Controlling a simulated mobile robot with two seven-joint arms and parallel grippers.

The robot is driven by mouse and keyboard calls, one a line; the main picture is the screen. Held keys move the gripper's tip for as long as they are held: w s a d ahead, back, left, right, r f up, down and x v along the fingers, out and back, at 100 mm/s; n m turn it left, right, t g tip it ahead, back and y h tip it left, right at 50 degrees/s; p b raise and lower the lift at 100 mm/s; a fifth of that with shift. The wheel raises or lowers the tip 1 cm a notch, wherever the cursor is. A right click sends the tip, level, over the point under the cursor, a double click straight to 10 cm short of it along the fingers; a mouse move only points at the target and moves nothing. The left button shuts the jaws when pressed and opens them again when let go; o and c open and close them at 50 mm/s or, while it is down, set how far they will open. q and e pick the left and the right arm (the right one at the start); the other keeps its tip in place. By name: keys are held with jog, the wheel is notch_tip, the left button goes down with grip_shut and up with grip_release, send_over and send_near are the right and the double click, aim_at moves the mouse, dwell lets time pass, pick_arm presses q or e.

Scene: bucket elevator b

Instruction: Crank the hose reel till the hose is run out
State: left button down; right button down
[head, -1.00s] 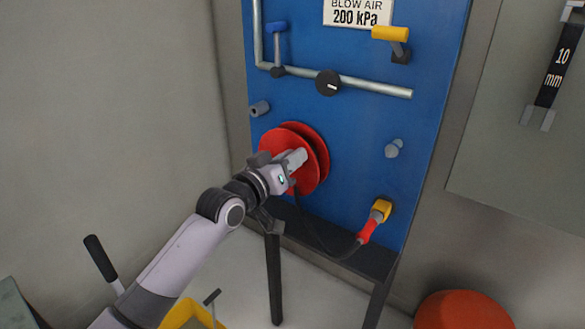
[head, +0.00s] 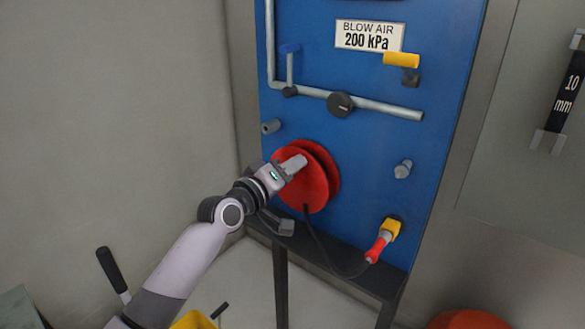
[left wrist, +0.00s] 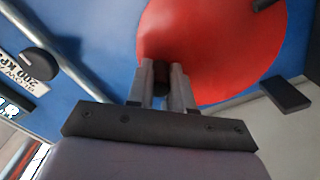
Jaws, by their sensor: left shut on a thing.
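The red hose reel (head: 318,193) is mounted on the blue panel, with its round face toward me. Its face also fills the upper middle of the left wrist view (left wrist: 225,45). My left gripper (head: 294,164) is at the upper left part of the reel's face. In the left wrist view its fingers (left wrist: 163,80) are shut on a dark crank handle (left wrist: 162,77) on the reel. The black hose (head: 318,243) hangs from the reel in a slack curve to a red and yellow coupling (head: 381,243) at the panel's lower right. My right gripper is out of view.
A grey peg (head: 403,169) sticks out right of the reel. A black ledge (head: 330,270) runs below the panel.

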pick_arm(q)
jog(key=c, duration=1)
grip_release()
jog(key=shift+a, duration=0.1)
jog(key=shift+v, duration=3.5)
